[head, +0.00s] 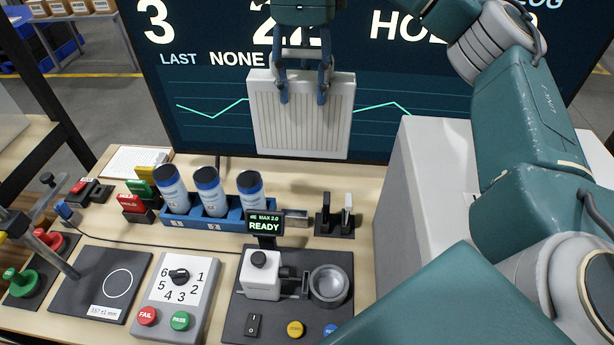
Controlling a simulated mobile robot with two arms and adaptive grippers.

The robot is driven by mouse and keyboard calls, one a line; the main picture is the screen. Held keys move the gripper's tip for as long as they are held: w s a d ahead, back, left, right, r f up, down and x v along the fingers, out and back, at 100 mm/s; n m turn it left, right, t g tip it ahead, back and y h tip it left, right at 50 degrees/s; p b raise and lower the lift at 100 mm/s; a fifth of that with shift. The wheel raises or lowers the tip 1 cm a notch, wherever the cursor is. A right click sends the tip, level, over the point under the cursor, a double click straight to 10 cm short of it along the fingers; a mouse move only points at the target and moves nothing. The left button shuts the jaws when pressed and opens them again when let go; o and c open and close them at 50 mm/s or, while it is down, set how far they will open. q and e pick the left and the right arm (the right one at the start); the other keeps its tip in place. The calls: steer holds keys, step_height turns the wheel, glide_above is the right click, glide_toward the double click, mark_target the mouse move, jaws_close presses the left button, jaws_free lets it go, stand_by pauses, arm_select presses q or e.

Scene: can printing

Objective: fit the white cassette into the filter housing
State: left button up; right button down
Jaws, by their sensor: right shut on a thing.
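The white cassette (301,135) is a flat, ribbed panel with a pale frame. It hangs upright in front of the dark screen, above the back of the bench. My right gripper (303,92) is shut on its top edge from above, its two dark fingers lying over the near face. A large pale grey box (425,150) stands to the right of the cassette, partly hidden by my right arm. I cannot tell whether it is the filter housing, as no opening shows. My left gripper is not in view.
A blue rack (233,222) with three bottles stands below the cassette. In front are a small machine with a READY display (264,223), a dial box (172,300) and a black pad (88,285). Red and green stamps stand at left. The screen (400,130) is close behind.

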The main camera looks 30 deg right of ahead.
glide_above(305, 155)
step_height(305, 155, down, 6)
steer(key=f, duration=0.1)
steer(key=f+p, duration=0.1)
steer(key=f, duration=0.3)
steer(key=w+f+p, duration=0.1)
steer(key=f, duration=0.1)
steer(key=shift+d+p, duration=0.3)
steer(key=shift+d, duration=0.05)
steer(key=shift+f, duration=0.6)
step_height(305, 155, down, 3)
steer(key=shift+f+p, duration=0.15)
steer(key=shift+p, duration=0.6)
steer(key=shift+w+f, duration=0.1)
steer(key=shift+f, duration=0.05)
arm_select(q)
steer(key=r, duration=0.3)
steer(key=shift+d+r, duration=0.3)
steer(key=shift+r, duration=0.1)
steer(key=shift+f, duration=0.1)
